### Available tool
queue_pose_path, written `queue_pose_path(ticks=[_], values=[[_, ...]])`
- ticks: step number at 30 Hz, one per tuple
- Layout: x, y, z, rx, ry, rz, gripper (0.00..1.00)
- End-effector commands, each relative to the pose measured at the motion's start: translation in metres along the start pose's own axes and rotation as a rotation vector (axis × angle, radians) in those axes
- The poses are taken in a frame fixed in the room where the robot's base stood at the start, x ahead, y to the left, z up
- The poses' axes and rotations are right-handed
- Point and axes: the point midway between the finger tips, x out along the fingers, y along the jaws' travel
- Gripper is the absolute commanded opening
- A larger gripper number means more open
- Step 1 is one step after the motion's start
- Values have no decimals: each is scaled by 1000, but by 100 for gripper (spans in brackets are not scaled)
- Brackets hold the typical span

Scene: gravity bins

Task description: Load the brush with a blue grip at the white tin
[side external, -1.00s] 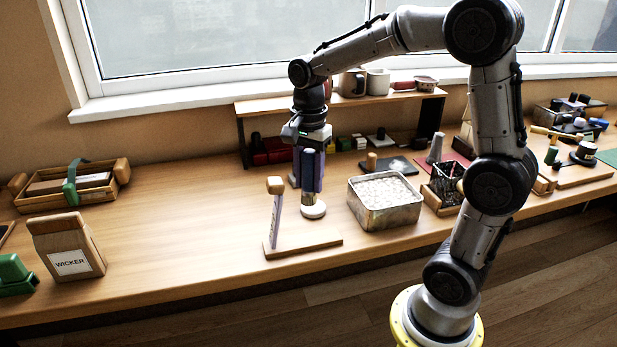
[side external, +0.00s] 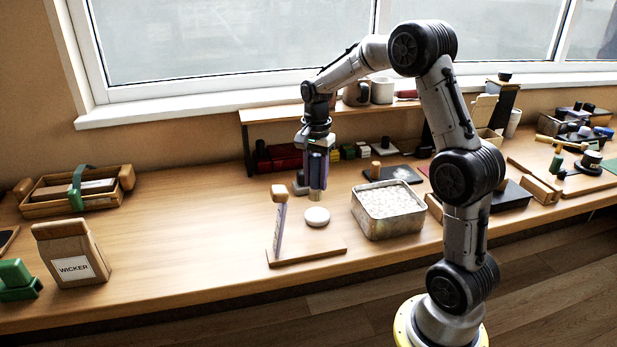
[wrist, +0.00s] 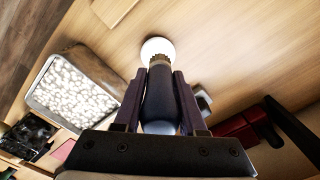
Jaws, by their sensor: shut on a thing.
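My gripper (side external: 316,178) points down over the middle of the bench, shut on the brush. In the wrist view, the brush's dark blue-grey grip (wrist: 160,100) lies between the two fingers, with a lighter blue end nearest the camera. The white tin (side external: 317,217), small and round, stands on the bench just below the bristles. In the side view a small gap shows between them. In the wrist view (wrist: 158,46) the bristle tip overlaps the tin's near edge. The tin's contents cannot be made out.
A wooden stand (side external: 310,257) with an upright post is just in front and left of the tin. A metal box of white pellets (side external: 388,210) stands to the right. A shelf (side external: 290,112) runs behind. A WICKER bag (side external: 72,252) is left; the bench between is clear.

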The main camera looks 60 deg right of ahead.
Motion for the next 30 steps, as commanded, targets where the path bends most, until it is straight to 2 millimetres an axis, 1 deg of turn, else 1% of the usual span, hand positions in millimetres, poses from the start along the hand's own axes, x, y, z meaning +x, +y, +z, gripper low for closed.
queue_pose_path(ticks=[3, 14, 17, 27, 30], values=[[4, 3, -5, 16, 1, -1, 0], [5, 3, -5, 21, 0, 0, 0], [11, 4, -5, 21, -1, 2, 0], [39, 4, -5, 21, 0, 0, 0], [44, 4, -5, 21, 0, 0, 0]])
